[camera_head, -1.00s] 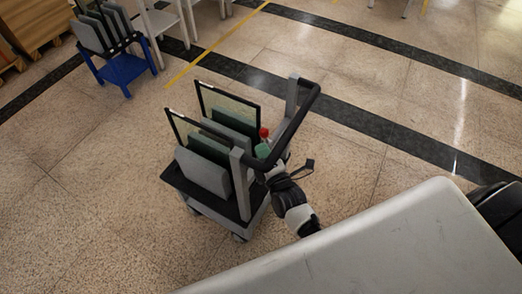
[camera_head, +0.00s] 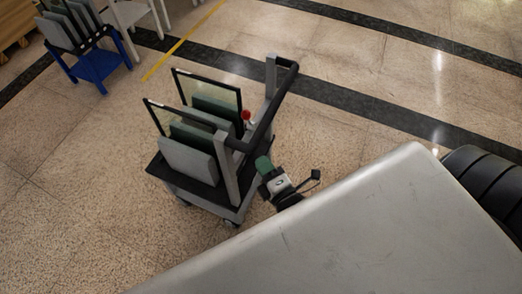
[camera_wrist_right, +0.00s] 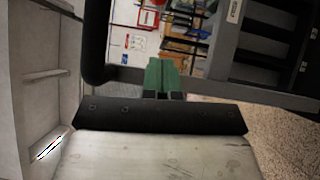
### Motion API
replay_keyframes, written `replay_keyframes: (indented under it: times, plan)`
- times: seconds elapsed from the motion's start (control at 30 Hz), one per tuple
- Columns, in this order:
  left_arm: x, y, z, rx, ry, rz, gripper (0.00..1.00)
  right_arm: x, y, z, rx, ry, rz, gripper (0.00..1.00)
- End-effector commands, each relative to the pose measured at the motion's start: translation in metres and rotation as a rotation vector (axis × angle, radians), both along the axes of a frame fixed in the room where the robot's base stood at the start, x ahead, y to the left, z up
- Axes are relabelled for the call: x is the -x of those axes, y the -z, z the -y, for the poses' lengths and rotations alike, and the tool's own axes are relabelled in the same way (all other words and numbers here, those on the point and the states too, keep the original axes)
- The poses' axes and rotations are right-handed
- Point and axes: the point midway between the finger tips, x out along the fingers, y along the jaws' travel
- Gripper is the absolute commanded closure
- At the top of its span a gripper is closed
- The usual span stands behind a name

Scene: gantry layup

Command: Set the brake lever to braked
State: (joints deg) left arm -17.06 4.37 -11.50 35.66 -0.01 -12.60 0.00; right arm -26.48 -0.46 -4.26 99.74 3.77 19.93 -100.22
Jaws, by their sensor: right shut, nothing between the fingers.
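The brake lever shows as a red knob (camera_head: 247,115) on the handle side of the grey and black cart (camera_head: 227,205), beside the black push handle (camera_head: 275,105). Its shaft is mostly hidden, so I cannot tell its setting. My right gripper (camera_head: 263,163) has green fingers and is outside the cart, below the knob in the picture and apart from it. In the wrist view its green fingers (camera_wrist_right: 165,76) are together, with nothing between them. The red knob cannot be made out there. My left gripper is not in view.
The cart carries upright panels, grey (camera_head: 188,160) and dark-framed glass (camera_head: 225,92). A blue cart (camera_head: 97,66) with similar panels stands at the back left beside a white rack (camera_head: 130,14). The floor (camera_head: 370,110) right of the cart is open.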

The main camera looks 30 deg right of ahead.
Motion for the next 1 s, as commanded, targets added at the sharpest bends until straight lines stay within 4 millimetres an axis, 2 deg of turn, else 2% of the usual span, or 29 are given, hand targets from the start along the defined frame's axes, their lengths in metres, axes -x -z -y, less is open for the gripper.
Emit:
replay_keyframes:
  times: [0.13, 0.27, 0.37, 0.4, 0.47, 0.5, 0.57, 0.6, 0.67, 0.7, 0.83, 0.9, 1.0]
  plan:
    - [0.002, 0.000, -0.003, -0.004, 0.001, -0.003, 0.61, 0.000, 0.000, 0.000, 0.000, 0.000, 0.000, 1.00]
    - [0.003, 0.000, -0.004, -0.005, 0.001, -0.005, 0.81, 0.001, 0.013, -0.002, -0.032, -0.008, -0.037, 1.00]
    - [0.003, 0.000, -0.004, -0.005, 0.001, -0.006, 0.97, 0.008, 0.053, -0.006, -0.139, -0.024, -0.155, 1.00]
    - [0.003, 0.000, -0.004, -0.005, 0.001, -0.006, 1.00, 0.013, 0.078, -0.008, -0.206, -0.026, -0.230, 1.00]
    - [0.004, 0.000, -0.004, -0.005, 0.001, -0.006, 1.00, 0.027, 0.122, -0.011, -0.330, -0.015, -0.367, 1.00]
    - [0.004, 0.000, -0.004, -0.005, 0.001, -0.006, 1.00, 0.041, 0.154, -0.012, -0.422, 0.007, -0.470, 1.00]
    - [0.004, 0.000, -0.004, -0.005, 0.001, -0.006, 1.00, 0.067, 0.202, -0.012, -0.563, 0.065, -0.632, 1.00]
    - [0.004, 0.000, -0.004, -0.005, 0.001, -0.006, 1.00, 0.088, 0.232, -0.010, -0.653, 0.122, -0.738, 1.00]
    - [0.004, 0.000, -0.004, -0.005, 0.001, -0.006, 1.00, 0.122, 0.272, -0.006, -0.779, 0.231, -0.881, 1.00]
    - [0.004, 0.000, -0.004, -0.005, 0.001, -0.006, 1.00, 0.147, 0.295, -0.002, -0.852, 0.316, -0.967, 1.00]
    - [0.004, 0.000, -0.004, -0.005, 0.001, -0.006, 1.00, 0.222, 0.347, 0.016, -1.027, 0.619, -1.164, 1.00]
    - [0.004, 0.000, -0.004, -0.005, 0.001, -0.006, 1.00, 0.256, 0.362, 0.026, -1.084, 0.768, -1.221, 1.00]
    - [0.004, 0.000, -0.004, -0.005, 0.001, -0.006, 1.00, 0.289, 0.374, 0.036, -1.131, 0.929, -1.261, 1.00]
